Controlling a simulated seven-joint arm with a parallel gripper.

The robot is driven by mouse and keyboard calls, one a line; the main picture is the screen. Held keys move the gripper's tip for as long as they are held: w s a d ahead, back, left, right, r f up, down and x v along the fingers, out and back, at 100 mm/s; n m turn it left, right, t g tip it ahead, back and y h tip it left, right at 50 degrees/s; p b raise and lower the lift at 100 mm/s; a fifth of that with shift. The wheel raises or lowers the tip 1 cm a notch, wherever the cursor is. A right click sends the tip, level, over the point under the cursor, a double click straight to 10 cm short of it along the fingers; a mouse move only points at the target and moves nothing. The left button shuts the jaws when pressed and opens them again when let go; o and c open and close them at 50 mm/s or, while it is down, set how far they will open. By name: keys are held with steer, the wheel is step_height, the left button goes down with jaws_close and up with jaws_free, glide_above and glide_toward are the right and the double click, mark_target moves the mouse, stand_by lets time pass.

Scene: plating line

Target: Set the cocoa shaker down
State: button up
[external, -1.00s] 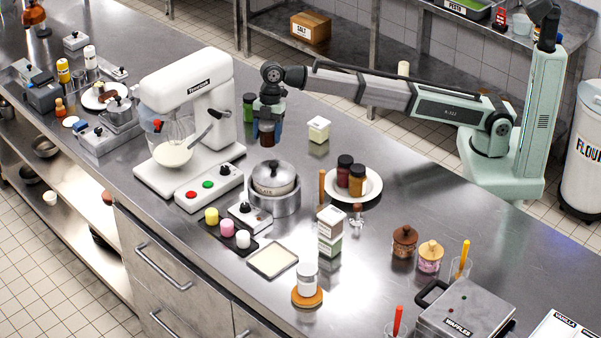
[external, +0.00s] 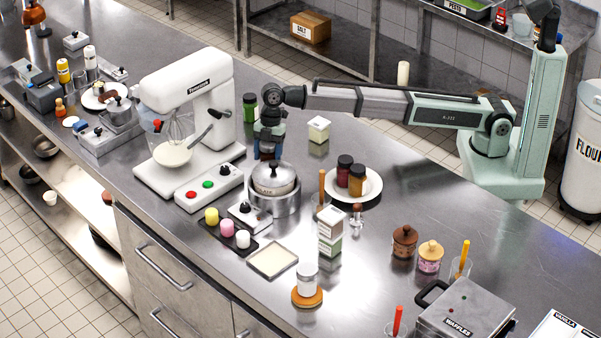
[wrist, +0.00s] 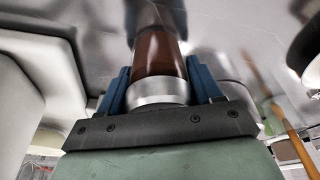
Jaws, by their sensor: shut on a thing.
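The cocoa shaker, a brown jar with a silver cap, shows in the wrist view (wrist: 160,62). My gripper (wrist: 157,88) has its two blue fingers closed on the sides of the cap end. In the external view my gripper (external: 268,145) is low over the steel counter (external: 385,222), behind the lidded pot and right of the mixer. The shaker is mostly hidden there by the fingers and the pot. It looks upright, and its far end is close to its reflection on the counter. I cannot tell whether it touches.
The lidded pot (external: 273,180) stands just in front of my gripper and the white mixer (external: 190,110) on its left. A green jar (external: 250,107) is behind, a cream box (external: 319,129) to the right. A plate (external: 370,190) holds two jars. Bare counter lies farther right.

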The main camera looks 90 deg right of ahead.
steer(key=shift+f, duration=0.15)
steer(key=o, duration=1.2)
steer(key=v, duration=1.2)
